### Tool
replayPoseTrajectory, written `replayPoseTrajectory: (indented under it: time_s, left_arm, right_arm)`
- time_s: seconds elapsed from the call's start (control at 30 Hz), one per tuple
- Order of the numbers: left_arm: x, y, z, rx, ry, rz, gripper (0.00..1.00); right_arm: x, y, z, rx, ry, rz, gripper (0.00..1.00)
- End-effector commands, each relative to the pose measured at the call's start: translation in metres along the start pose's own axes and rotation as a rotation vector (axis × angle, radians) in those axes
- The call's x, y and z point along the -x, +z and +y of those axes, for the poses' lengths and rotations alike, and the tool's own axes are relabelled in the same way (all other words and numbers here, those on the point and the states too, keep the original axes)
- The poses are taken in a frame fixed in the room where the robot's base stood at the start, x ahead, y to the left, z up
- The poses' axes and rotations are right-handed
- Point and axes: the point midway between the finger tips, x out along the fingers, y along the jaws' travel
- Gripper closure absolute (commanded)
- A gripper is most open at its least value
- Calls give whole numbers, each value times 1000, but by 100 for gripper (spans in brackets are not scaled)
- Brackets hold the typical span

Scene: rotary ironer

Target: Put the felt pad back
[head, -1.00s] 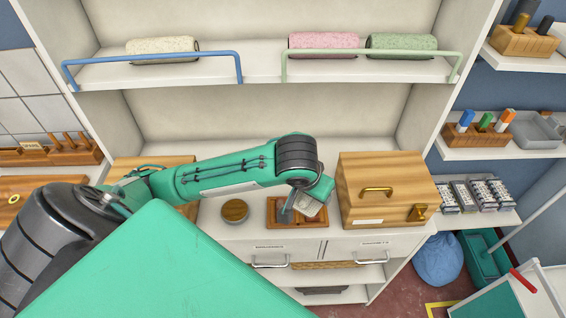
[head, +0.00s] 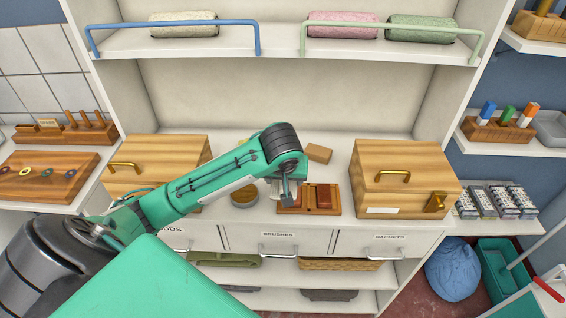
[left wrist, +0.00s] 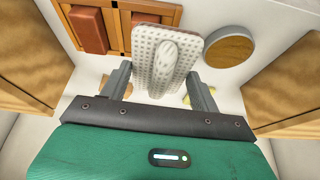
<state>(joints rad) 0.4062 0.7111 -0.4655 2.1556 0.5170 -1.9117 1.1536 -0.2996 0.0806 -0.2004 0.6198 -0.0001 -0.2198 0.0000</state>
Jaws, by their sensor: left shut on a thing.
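The felt pad (left wrist: 150,55) appears in the left wrist view as a pale, dotted oblong piece with a rounded ridge on top. My left gripper (left wrist: 160,88) is shut on it, one finger on each side. In the head view my left gripper (head: 287,196) points down at the left part of a shallow wooden tray (head: 338,207). The tray's right compartment holds a red-brown block (head: 323,197), also visible in the left wrist view (left wrist: 88,30). The pad overlaps the tray's other part in the wrist view; I cannot tell whether it touches the tray. My right gripper is not in view.
A round wooden-topped tin (head: 245,195) stands just left of the tray. Wooden chests stand at the right (head: 405,165) and left (head: 160,160). A small wooden block (head: 319,153) lies behind the tray. Rolled cloths lie on the railed shelf above.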

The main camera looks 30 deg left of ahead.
Motion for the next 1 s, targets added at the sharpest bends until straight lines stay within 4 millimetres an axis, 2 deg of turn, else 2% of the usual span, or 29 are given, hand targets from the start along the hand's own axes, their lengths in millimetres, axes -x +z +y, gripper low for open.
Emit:
replayPoseTrajectory:
  time_s: [0.03,0.17,0.7,1.0]
  left_arm:
    - [-6,-1,-3,16,-7,1,55]
    - [-11,-13,-6,40,-16,3,55]
    - [-59,-135,-12,43,-16,2,55]
    - [-83,-190,-13,41,-16,1,55]
  right_arm:
    - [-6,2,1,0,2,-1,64]
    - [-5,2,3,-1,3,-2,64]
    - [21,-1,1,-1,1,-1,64]
    - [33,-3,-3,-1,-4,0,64]
